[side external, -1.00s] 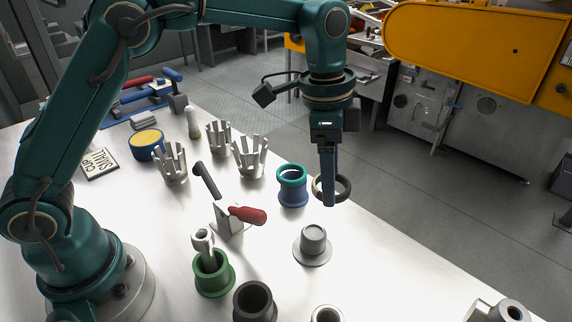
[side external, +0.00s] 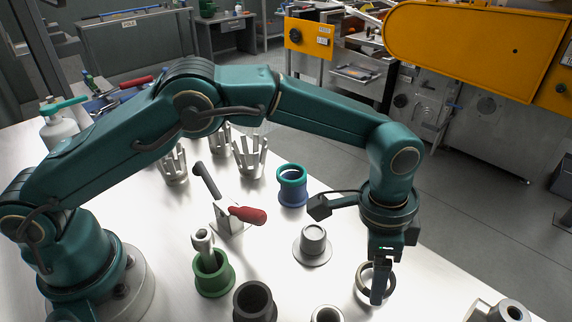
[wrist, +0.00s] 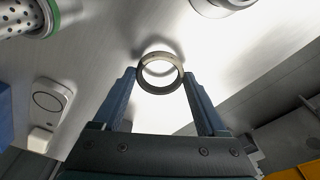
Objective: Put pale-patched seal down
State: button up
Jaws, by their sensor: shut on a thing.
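The seal is a dark grey-brown ring (side external: 360,284) at the right part of the metal table, near its far edge. My gripper (side external: 378,290) points down and is shut on it. In the wrist view the ring (wrist: 160,90) sits between the two blue fingertips (wrist: 160,76), its open centre facing the camera. A shadow lies on the table just behind it. I cannot tell whether the ring touches the table.
A grey flanged cap (side external: 312,246) stands left of my gripper, with a blue collar with a teal rim (side external: 292,190) behind it. A green cup (side external: 213,278), a black cup (side external: 255,302) and a red-handled clamp (side external: 246,214) stand farther left. Metal parts (side external: 497,311) lie front right.

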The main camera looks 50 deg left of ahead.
jog(key=shift+f, duration=0.55)
jog(key=shift+f, duration=0.2)
jog(key=o, duration=1.2)
jog(key=shift+o, duration=0.2)
jog(key=shift+r, duration=0.1)
